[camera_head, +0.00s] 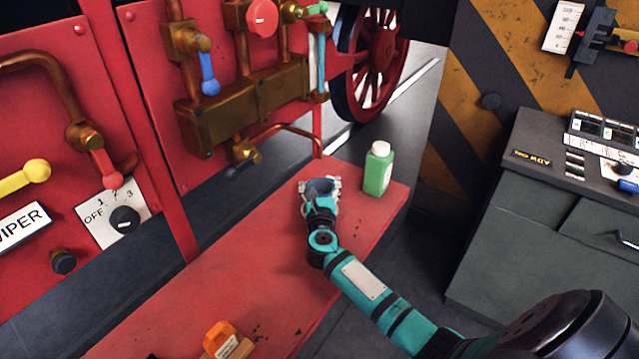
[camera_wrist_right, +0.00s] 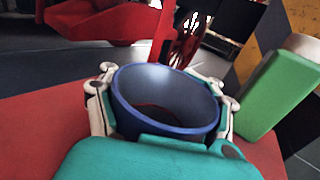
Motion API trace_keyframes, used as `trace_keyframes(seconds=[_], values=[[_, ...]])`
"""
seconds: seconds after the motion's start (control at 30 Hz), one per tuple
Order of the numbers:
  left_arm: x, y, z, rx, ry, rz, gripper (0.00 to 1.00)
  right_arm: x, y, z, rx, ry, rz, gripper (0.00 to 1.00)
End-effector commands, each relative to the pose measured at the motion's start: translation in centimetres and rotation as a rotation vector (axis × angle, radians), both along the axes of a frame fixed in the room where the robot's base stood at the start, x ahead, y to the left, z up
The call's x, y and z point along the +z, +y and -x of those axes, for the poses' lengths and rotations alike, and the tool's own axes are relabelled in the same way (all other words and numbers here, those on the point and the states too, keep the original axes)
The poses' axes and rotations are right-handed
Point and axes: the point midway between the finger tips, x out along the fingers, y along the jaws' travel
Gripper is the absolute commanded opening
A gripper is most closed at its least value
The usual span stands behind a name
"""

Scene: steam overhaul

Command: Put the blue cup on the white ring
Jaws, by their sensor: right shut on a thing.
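The blue cup (camera_head: 320,186) is at the far part of the red bench, between the fingers of my right gripper (camera_head: 321,188). In the right wrist view the cup (camera_wrist_right: 165,98) is upright with its open rim up, and the fingers of my right gripper (camera_wrist_right: 160,105) close on it from both sides. The inside looks empty. I cannot tell whether its base touches the bench. I cannot make out a white ring in either view; the cup and gripper hide the surface beneath them. My left gripper is not in view.
A green bottle with a white cap (camera_head: 378,168) stands just right of the cup. An orange object (camera_head: 222,338) sits at the bench's near edge. The red bench (camera_head: 270,255) is mostly clear. Pipes and valves (camera_head: 245,100) rise behind; a grey cabinet (camera_head: 540,210) stands right.

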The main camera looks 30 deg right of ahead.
Motion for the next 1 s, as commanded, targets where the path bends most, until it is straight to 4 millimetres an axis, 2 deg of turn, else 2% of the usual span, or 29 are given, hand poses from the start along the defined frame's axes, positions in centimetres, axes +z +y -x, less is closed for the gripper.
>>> trace_keyframes(seconds=[0.03, 0.07, 0.4, 0.43, 0.8, 1.0], values=[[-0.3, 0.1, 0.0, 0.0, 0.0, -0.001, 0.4, -0.4, 0.0, 0.0, 0.0, 0.001, -0.001, 0.1], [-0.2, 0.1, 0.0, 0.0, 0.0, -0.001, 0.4, -0.3, 0.0, 0.0, 0.0, 0.001, -0.001, 0.47], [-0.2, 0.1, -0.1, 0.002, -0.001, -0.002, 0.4, -0.2, 0.0, 0.0, 0.0, 0.001, 0.0, 0.92], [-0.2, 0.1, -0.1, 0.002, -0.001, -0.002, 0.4, -0.2, 0.0, 0.0, 0.0, 0.001, 0.0, 0.94], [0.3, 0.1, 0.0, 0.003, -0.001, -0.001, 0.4, 0.3, 0.1, 0.2, 0.001, 0.002, -0.001, 0.94], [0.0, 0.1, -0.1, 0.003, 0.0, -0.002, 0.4, -0.1, 2.1, 3.3, 0.002, 0.003, -0.005, 0.94]])
